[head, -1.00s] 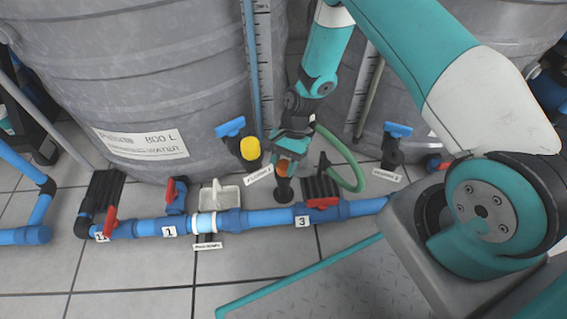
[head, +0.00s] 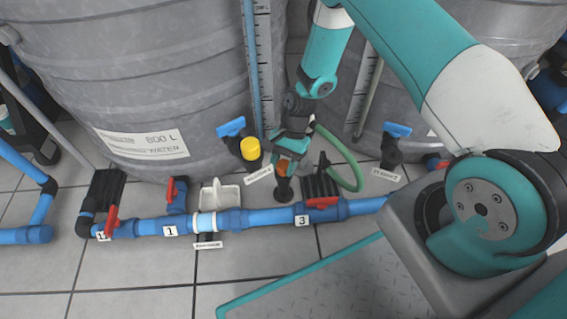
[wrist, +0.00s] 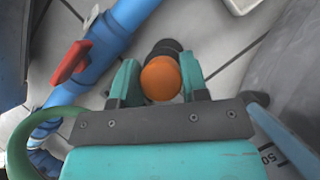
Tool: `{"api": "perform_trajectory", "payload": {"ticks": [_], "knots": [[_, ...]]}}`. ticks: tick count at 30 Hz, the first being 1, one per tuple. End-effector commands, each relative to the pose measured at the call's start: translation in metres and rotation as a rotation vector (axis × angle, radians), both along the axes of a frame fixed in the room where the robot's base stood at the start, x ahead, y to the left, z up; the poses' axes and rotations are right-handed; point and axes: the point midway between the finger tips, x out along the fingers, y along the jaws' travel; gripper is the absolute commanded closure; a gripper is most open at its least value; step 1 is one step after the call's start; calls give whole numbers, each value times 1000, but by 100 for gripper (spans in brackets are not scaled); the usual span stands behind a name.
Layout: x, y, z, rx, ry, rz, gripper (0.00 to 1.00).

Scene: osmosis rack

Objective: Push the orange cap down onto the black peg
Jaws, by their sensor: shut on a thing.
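The orange cap (wrist: 161,78) is between the two teal fingers of my gripper (wrist: 158,82) in the wrist view. My gripper is shut on it. In the head view the cap (head: 281,169) shows only in part beside my gripper (head: 287,160). The black peg (head: 284,190) stands upright on the floor just under the cap. In the wrist view a dark part of the peg (wrist: 165,48) shows beyond the cap. I cannot tell whether the cap touches the peg or is seated on it.
A blue pipe (head: 270,217) with red-handled valves (head: 322,203) runs in front of the peg. Large grey tanks (head: 130,80) stand behind.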

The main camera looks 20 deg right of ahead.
Motion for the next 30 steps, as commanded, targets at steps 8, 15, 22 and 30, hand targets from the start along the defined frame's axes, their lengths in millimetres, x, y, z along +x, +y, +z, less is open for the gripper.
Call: {"api": "perform_trajectory", "payload": {"ticks": [8, 15, 22, 30], "knots": [[0, 0, -3, 0, 0, 0, 80], [0, 0, -7, 0, 0, 0, 80], [0, 0, -7, 0, 0, 0, 29], [0, 0, -1, 0, 0, 1, 29]]}}
